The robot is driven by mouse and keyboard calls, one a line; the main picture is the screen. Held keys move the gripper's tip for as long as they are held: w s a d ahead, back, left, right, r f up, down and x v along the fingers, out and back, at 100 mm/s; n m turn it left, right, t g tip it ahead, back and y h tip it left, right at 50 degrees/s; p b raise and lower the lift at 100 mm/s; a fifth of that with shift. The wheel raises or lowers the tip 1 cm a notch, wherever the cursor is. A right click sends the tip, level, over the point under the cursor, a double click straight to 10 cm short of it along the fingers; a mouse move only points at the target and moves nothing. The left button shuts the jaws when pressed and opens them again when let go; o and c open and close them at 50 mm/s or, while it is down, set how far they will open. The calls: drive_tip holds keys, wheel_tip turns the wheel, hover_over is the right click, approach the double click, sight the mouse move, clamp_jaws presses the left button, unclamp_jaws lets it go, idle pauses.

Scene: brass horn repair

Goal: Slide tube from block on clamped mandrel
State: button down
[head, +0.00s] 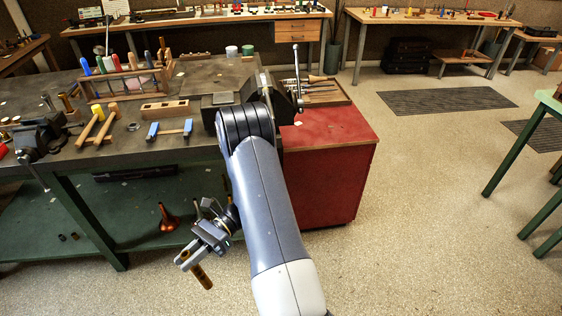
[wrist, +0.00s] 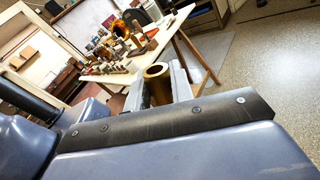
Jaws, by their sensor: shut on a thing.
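My gripper (head: 188,259) hangs in the air over the floor, in front of the bench, at the lower left of the head view. It is shut on a brass tube (head: 202,277), which tilts down to the right from the fingers. In the wrist view the tube's open end (wrist: 158,72) shows between the two fingers. A wooden block (head: 165,109) with holes lies on the bench, apart from my gripper. A vise (head: 225,101) stands at the bench's right end, partly behind my arm. I cannot make out a mandrel in it.
The dark bench top (head: 120,148) holds a second vise (head: 40,137) at left, a tool rack (head: 130,80), wooden-handled tools and a blue-ended stand (head: 170,130). A red cabinet (head: 335,165) adjoins at right.

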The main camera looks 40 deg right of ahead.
drive_tip(key=s+d+r+n+g+h, duration=0.2)
drive_tip(key=s+d+n+g+h, duration=0.5)
drive_tip(key=s+d+g+h, duration=0.7)
drive_tip(key=w+d+r+n+t+h, duration=0.6)
drive_tip(key=w+d+r+t+h, duration=0.2)
drive_tip(key=d+r+h, duration=0.6)
wheel_tip(320, 180, up, 2)
drive_tip(key=w+h+p, duration=0.1)
drive_tip(key=w+h, duration=0.1)
drive_tip(key=shift+w+t, duration=0.35)
drive_tip(key=shift+t, duration=0.05)
drive_tip(key=shift+n+b, duration=0.3)
drive_tip(key=shift+w+d, duration=0.4)
drive_tip(key=shift+w, duration=0.3)
drive_tip(key=shift+w+d, duration=0.45)
drive_tip(key=shift+w, duration=0.2)
drive_tip(key=shift+w+d, duration=0.4)
drive_tip(key=shift+w, duration=0.3)
drive_tip(key=shift+b, duration=0.3)
